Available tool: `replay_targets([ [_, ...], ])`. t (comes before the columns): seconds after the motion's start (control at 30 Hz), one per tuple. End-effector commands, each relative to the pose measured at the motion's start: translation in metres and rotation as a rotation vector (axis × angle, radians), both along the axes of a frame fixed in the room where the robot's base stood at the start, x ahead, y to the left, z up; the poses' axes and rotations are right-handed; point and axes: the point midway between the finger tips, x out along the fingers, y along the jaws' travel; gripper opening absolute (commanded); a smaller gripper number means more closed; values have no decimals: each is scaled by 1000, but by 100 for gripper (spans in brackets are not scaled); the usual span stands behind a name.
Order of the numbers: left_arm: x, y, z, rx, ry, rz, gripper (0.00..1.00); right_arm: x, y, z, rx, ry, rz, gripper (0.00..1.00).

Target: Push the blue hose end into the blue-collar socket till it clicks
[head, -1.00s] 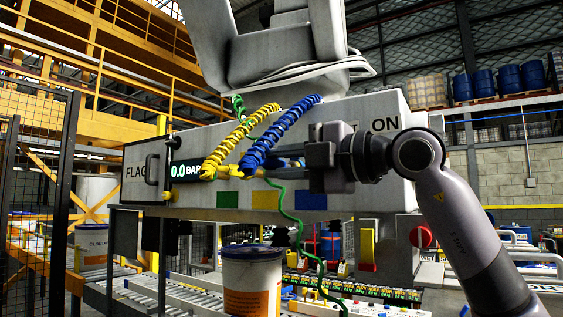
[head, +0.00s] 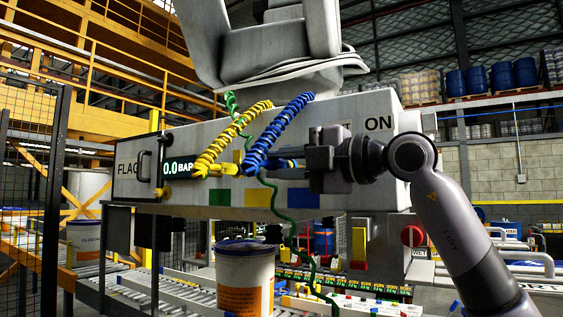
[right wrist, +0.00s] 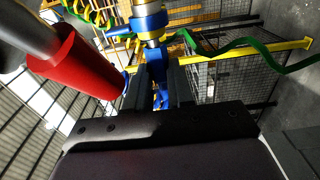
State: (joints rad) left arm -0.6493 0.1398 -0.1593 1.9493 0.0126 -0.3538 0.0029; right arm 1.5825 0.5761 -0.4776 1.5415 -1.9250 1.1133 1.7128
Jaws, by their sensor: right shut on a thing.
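My right gripper (head: 284,164) is in front of the grey panel, shut on the blue hose end. In the right wrist view, the blue hose end (right wrist: 159,88) shows between the two fingers. Just beyond the fingertips is a blue collar with a brass-coloured ring (right wrist: 149,22); I cannot tell whether the hose end is seated in it. The blue coiled hose (head: 282,128) runs down from the upper right to the fingertips in the head view. My left gripper is not in view.
A yellow coiled hose (head: 218,146) hangs just left of the blue one. A thin green hose (head: 291,228) dangles below. The display (head: 178,167) reads 0.0 BAR. A red tapered cylinder (right wrist: 78,62) is close on the left in the wrist view. A white pail (head: 245,268) stands below.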

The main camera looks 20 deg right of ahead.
Motion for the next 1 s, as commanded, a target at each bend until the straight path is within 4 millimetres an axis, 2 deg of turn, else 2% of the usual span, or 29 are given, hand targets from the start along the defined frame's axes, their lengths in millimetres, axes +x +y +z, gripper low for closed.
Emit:
replay_targets([
  [0.13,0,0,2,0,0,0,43,3,-4,1,1,0,-3,0],
  [0.17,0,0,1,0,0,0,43,2,-4,0,1,0,-2,29],
  [0.23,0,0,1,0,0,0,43,2,-3,0,1,0,-2,52],
  [0.57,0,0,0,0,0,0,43,0,-5,-1,1,-1,-2,52],
  [1.0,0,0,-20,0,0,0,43,-48,-43,-2,0,-2,-4,52],
])
